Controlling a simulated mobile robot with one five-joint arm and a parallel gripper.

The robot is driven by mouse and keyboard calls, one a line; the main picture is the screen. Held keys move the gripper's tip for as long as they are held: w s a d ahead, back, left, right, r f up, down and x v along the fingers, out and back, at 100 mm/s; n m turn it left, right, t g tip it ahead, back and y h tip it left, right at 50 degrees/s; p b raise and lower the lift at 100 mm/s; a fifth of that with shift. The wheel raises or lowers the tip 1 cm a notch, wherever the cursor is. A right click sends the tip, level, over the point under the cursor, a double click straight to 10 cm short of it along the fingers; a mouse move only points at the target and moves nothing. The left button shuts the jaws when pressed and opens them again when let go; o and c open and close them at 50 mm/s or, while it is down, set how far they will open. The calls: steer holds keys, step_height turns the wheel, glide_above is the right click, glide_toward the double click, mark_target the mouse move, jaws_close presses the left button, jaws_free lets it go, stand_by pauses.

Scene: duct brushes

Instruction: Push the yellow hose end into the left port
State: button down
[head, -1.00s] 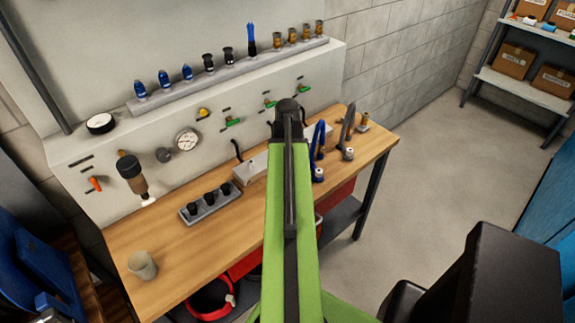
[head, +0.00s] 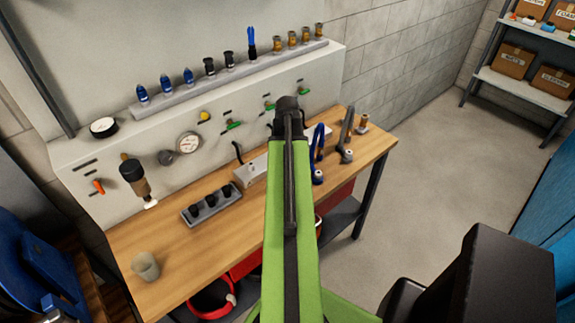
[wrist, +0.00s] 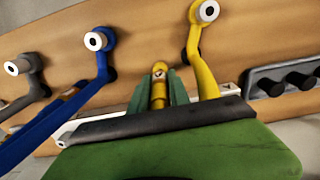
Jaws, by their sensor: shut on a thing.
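A yellow hose (wrist: 203,65) with a white-ringed end (wrist: 208,11) lies just right of the fingers and runs down behind my gripper. A white block (wrist: 230,89) shows partly behind my gripper; it also shows in the head view (head: 247,176) left of my arm. I cannot make out its ports. In the head view my arm hides my fingers and the yellow hose.
A blue hose (wrist: 100,65) and a grey hose (wrist: 33,80) lie left of my gripper in the wrist view. A grey tray (head: 190,218) with black sockets and a cup (head: 146,265) stand on the bench (head: 200,260). The wall panel with valves rises behind.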

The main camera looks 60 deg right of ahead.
steer(key=shift+r+p, duration=1.75)
steer(key=shift+r, duration=0.2)
steer(key=shift+f, duration=0.3)
steer(key=shift+r, duration=0.15)
